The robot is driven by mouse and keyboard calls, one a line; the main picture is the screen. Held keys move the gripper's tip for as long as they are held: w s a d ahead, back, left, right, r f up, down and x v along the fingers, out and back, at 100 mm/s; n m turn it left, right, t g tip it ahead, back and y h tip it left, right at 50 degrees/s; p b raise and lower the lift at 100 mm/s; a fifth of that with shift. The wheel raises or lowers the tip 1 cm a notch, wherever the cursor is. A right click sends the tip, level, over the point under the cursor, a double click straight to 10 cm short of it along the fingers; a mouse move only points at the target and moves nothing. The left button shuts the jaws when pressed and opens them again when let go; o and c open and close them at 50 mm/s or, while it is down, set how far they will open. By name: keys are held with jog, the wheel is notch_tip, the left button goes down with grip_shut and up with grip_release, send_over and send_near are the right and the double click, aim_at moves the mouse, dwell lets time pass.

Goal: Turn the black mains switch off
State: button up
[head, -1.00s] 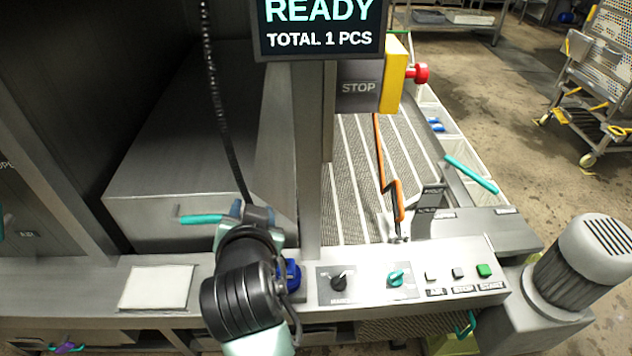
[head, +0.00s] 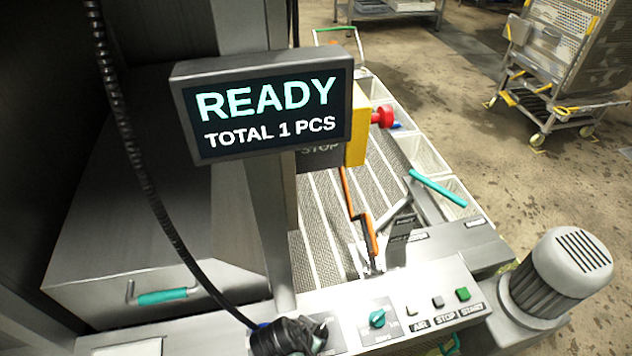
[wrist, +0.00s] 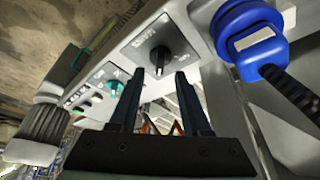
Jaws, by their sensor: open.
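The black mains switch (wrist: 160,58) is a round knob on a grey label plate, with a pale mark on it. In the wrist view it shows just beyond and between the fingertips of my gripper (wrist: 158,76). The two dark fingers are apart and nothing is held. I cannot tell whether they touch the knob. In the head view a black shape at the bottom edge hides much of the switch area, and the gripper's fingers cannot be made out there.
A teal knob (head: 377,318) and a row of push buttons (head: 438,302) sit on the same panel. A blue plug (wrist: 250,35) with a black cable is close beside the switch. The display (head: 268,105) reads READY. A grey motor (head: 560,280) stands at the right.

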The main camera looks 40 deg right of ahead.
aim_at(320, 332)
jog(key=x, duration=0.6)
jog(key=shift+w+d+f, duration=0.1)
jog(key=shift+d+f, duration=0.05)
jog(key=shift+d, duration=0.05)
grip_shut()
